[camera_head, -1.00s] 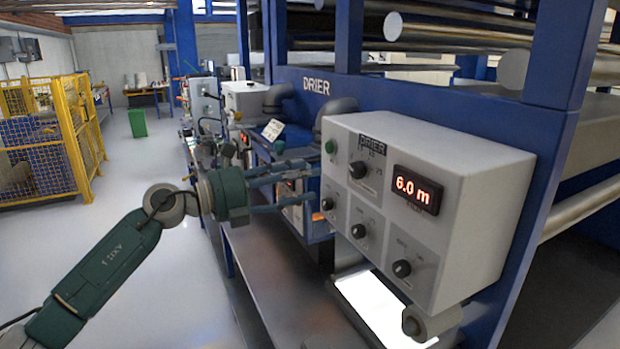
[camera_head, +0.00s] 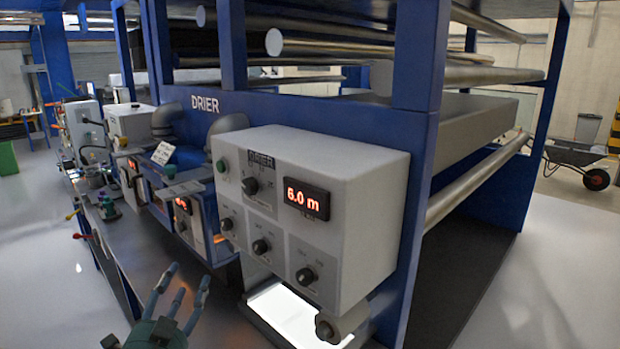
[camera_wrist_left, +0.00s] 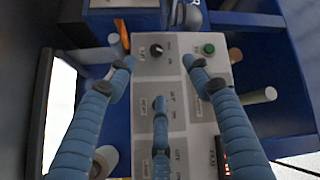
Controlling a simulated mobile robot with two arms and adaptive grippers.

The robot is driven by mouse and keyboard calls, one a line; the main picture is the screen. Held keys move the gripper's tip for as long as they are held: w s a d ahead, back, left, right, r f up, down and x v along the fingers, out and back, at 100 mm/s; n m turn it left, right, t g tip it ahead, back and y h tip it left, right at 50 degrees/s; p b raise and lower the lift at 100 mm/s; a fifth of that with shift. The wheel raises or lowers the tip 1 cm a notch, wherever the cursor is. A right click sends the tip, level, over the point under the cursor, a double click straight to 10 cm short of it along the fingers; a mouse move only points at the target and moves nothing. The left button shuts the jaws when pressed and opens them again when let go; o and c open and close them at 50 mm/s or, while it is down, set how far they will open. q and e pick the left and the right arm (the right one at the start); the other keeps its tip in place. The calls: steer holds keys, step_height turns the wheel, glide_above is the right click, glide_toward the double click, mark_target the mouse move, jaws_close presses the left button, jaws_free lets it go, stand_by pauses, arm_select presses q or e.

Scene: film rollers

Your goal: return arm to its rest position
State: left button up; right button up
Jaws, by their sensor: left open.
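My left gripper (camera_head: 178,303) is at the bottom left of the head view, its blue fingers spread and pointing up, with nothing between them. It is below and left of the grey drier control box (camera_head: 370,190), apart from it in that view. The box has several black knobs, a green button (camera_head: 222,165) and a red display (camera_head: 306,198). In the left wrist view the open fingers (camera_wrist_left: 160,75) frame the box's front panel (camera_wrist_left: 176,125), with a knob and the green button beyond the fingertips. My right gripper is in neither view.
The blue drier frame (camera_head: 412,70) with metal rollers stands behind the box. A small roll (camera_head: 342,322) sticks out under it, beside a bright white panel (camera_head: 290,312). Other equipment lines the bench at left. Open floor (camera_head: 570,260) and a wheelbarrow (camera_head: 580,160) are at right.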

arm_select(q)
steer(key=s+f+n+g+y, duration=0.1)
steer(key=s+f+n+g, duration=0.3)
steer(key=s+f, duration=0.5)
steer(key=s+f+n+g+y, duration=0.1)
steer(key=s+f+n+g, duration=0.35)
steer(key=f, duration=0.75)
steer(key=s+d+f+n+g+h, duration=0.1)
steer(key=s+d+f+g, duration=0.25)
steer(key=s, duration=0.65)
steer(key=s+d+f+g+h, duration=0.2)
steer(key=s+f+g, duration=0.15)
steer(key=s, duration=0.75)
step_height(320, 180, down, 30)
steer(key=s+g+b, duration=0.1)
steer(key=s+b, duration=0.1)
steer(key=s, duration=0.1)
steer(key=s+a+f+g+b, duration=0.1)
steer(key=s+a+f+b, duration=0.1)
steer(key=s+f, duration=1.4)
steer(key=shift+s+a+f+y, duration=0.3)
steer(key=shift+a+f, duration=0.15)
steer(key=shift+f, duration=0.15)
steer(key=shift+g, duration=0.25)
